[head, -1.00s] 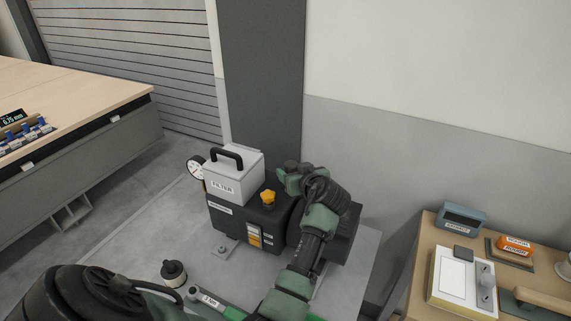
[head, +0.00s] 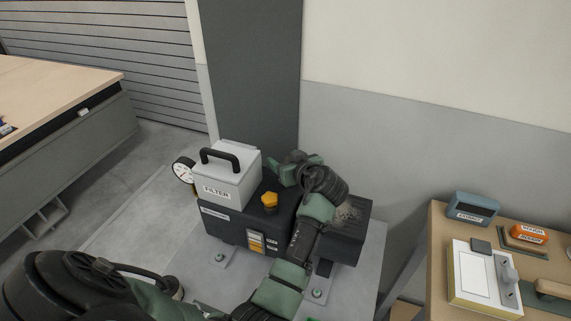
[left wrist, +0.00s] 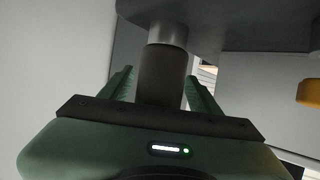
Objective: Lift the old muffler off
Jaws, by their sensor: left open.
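The old muffler (left wrist: 162,75) is a dark upright cylinder on a silver collar, joined to a dark flat surface. In the left wrist view it stands between the two green fingers of my left gripper (left wrist: 158,82). The fingers are open around it, and its far end is hidden by the gripper body. In the head view my left gripper (head: 300,170) is above the black pump (head: 222,226), right of the yellow cap (head: 270,200). There the muffler is mostly hidden by the gripper and wrist. My right gripper is not in view.
A white FILTER box (head: 222,187) with a black handle and a gauge (head: 183,170) are at the pump's left. The grey trolley top (head: 125,235) has free room at left. A wooden bench (head: 437,245) at right holds several items. A wall is behind.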

